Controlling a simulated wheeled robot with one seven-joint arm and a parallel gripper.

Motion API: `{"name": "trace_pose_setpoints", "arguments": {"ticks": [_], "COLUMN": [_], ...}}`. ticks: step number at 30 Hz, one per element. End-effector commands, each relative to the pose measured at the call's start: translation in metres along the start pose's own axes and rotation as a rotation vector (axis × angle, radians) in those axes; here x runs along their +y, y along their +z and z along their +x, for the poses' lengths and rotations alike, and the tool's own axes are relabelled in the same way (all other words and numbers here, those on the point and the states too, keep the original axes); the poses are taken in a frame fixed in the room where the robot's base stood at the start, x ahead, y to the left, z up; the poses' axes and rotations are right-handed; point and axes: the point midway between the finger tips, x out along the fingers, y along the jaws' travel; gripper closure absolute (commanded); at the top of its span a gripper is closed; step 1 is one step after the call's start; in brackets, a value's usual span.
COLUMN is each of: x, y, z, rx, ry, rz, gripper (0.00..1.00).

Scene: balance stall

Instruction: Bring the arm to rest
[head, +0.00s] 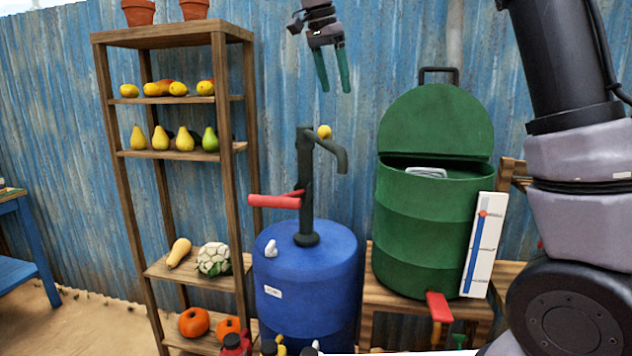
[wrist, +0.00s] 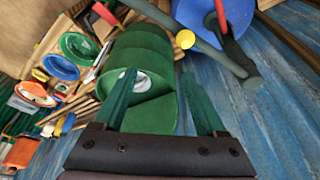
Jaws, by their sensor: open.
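My gripper (head: 334,70) is open and empty at the top middle of the head view, its two green fingers pointing down. It hangs above the dark hand pump (head: 305,190) and left of the green drum's raised lid (head: 436,122), apart from both. In the wrist view my gripper (wrist: 162,102) also shows open, with nothing between the fingers. My arm fills the right side of the head view.
A blue barrel (head: 290,275) carries the pump with its red handle (head: 274,201). The green drum (head: 425,240) stands open on a wooden bench, a white gauge (head: 480,245) beside it. A wooden shelf (head: 165,35) holds fruit and pots. A corrugated blue wall stands behind.

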Motion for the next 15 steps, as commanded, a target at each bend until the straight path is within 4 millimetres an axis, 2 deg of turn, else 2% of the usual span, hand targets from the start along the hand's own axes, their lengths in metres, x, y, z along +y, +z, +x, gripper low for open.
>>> {"name": "trace_pose_setpoints", "arguments": {"ticks": [1,6,10,15], "x": [0.027,0.105,0.162,0.228], "y": [-0.016,-0.038,-0.039,-0.026], "z": [-0.001,0.006,0.016,0.035], "rx": [-0.027,-0.094,-0.108,-0.074], "ry": [-0.026,-0.141,-0.246,-0.387], "rz": [-0.030,-0.165,-0.248,-0.325], "gripper": [0.27,0.27,0.27,0.27]}}
